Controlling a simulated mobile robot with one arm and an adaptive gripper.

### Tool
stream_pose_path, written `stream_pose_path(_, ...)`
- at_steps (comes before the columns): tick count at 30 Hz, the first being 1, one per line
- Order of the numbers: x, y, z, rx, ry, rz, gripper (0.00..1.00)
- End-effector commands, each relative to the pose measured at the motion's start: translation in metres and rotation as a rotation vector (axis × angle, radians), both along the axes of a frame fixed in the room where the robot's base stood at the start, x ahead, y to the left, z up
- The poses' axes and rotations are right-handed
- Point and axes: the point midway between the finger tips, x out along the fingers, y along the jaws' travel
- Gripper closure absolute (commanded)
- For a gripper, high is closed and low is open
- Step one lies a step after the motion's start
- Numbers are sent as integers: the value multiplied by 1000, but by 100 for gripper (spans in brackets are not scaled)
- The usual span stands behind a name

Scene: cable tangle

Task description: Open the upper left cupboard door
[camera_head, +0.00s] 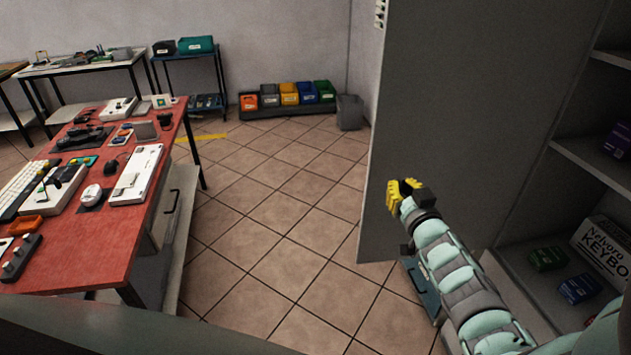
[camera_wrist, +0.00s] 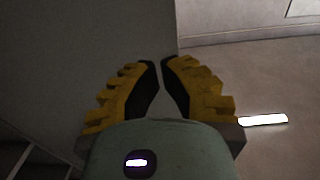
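The grey cupboard door (camera_head: 470,90) stands swung wide open at the right of the head view, and the shelves beside it are exposed. My gripper (camera_head: 396,190), with yellow fingers and black pads, is in front of the door's face near its free left edge. In the wrist view the fingertips (camera_wrist: 160,62) are nearly together with a narrow gap, and nothing shows held between them. The door (camera_wrist: 80,45) fills the left of that view, its edge just beyond the fingertips. I cannot tell whether they touch it.
A red-topped table (camera_head: 90,245) with electronics stands left. Coloured bins (camera_head: 290,95) and a grey bin (camera_head: 349,112) stand at the back wall. Tiled floor between table and door is mostly clear.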

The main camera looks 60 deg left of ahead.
Motion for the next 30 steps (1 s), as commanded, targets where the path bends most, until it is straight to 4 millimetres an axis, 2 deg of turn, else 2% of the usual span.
stream_pose_path(16,-25,-51,-2,-2,1,-3,100)
stream_pose_path(30,-31,-61,1,6,-1,-2,100)
